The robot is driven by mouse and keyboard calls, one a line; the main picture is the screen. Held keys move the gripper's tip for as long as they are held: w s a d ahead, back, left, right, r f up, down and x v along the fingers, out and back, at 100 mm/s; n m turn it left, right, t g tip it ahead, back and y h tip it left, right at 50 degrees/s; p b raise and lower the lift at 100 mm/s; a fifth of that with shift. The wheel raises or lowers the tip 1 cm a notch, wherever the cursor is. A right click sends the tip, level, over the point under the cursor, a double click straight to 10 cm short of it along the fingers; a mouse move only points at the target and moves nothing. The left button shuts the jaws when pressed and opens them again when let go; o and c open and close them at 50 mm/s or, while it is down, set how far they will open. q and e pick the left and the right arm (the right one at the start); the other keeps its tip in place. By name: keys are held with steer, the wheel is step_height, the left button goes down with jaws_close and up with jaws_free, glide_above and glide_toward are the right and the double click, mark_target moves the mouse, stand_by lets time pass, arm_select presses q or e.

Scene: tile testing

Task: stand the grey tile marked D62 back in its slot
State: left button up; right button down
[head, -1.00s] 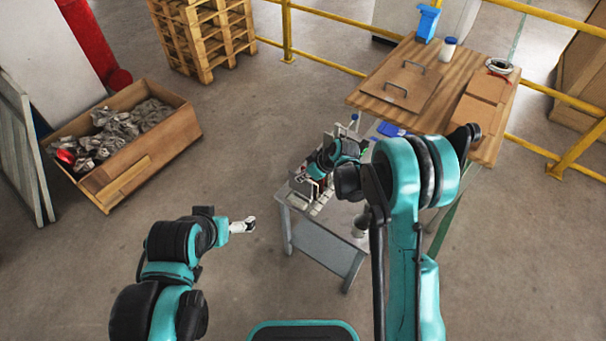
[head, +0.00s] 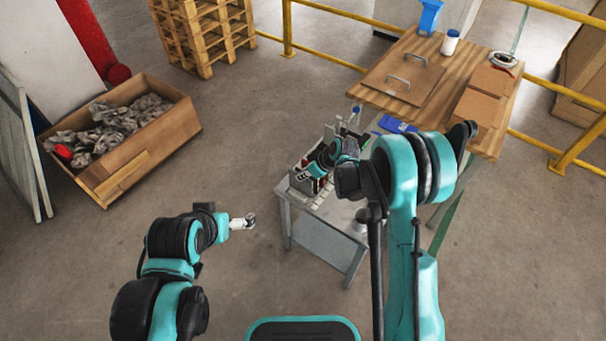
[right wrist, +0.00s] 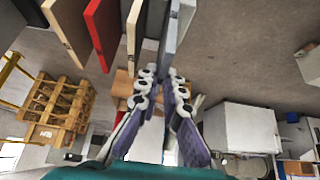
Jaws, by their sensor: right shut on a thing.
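A small rack (head: 307,199) of upright tiles stands on a low grey metal table. My right gripper (head: 318,165) is over the rack. In the right wrist view my right gripper (right wrist: 161,82) is shut on a grey tile (right wrist: 173,28), which reaches away between the fingertips. Its marking cannot be read, and its lower end is hidden from the head view. Beige (right wrist: 64,22), red (right wrist: 103,30) and other thin tiles stand just left of it. My left gripper (head: 243,222) is over bare floor, away from the rack; its jaws are too small to judge.
A wooden workbench (head: 452,75) stands behind the rack, with a board, brown boxes, a white jar and a blue holder on it. A blue item (head: 398,125) lies near the rack. A box of crumpled paper (head: 160,135) and pallets (head: 205,40) stand left. Floor between is clear.

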steer(key=shift+f+b, duration=0.85)
steer(key=shift+f, duration=0.2)
steer(key=c, duration=1.6)
jaws_free()
steer(key=shift+r, duration=0.1)
steer(key=v, duration=1.2)
